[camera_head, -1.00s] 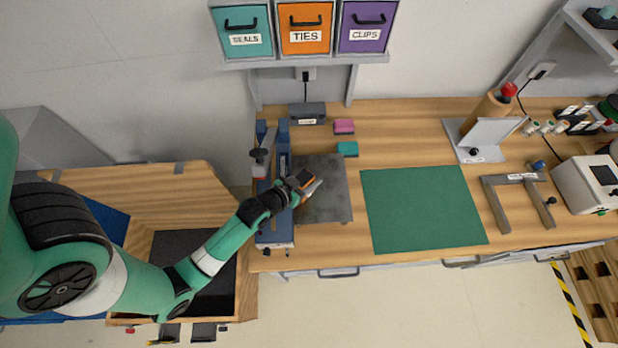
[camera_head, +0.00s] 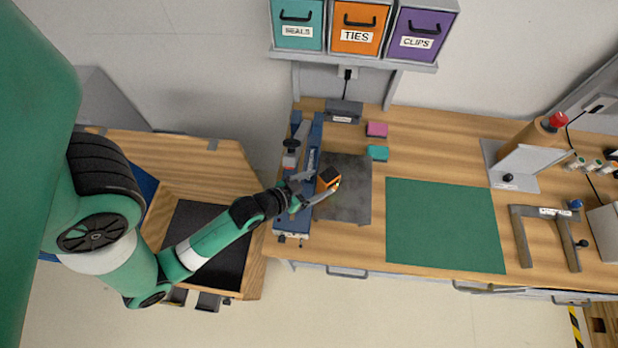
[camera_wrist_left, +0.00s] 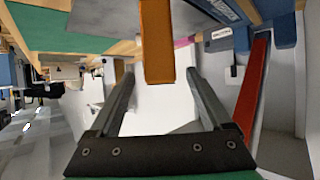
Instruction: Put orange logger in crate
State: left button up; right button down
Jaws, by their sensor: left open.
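The orange logger (camera_head: 328,178), with a dark top, is at the left edge of the grey plate on the bench, beside the blue rail fixture. My left gripper (camera_head: 320,180) is open, coming in from the left with its fingers to either side of the logger. In the left wrist view the logger (camera_wrist_left: 157,42) appears as an orange block just beyond and between the two spread fingertips (camera_wrist_left: 158,78). Contact is not clear. A wooden crate-like box (camera_head: 255,278) with a dark floor is at the left below my arm, which covers part of it. My right gripper is not seen.
The blue rail fixture (camera_head: 296,222) stands along the bench's left end, between the logger and the box. Pink (camera_head: 376,129) and teal (camera_head: 378,153) blocks sit behind the grey plate (camera_head: 350,205). A green mat (camera_head: 445,225) lies clear to the right.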

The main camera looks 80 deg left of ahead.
pick_arm(q)
jog(key=v, duration=0.3)
jog(key=shift+s+r, duration=0.15)
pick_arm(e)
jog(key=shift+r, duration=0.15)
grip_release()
pick_arm(q)
jog(key=shift+d, duration=0.1)
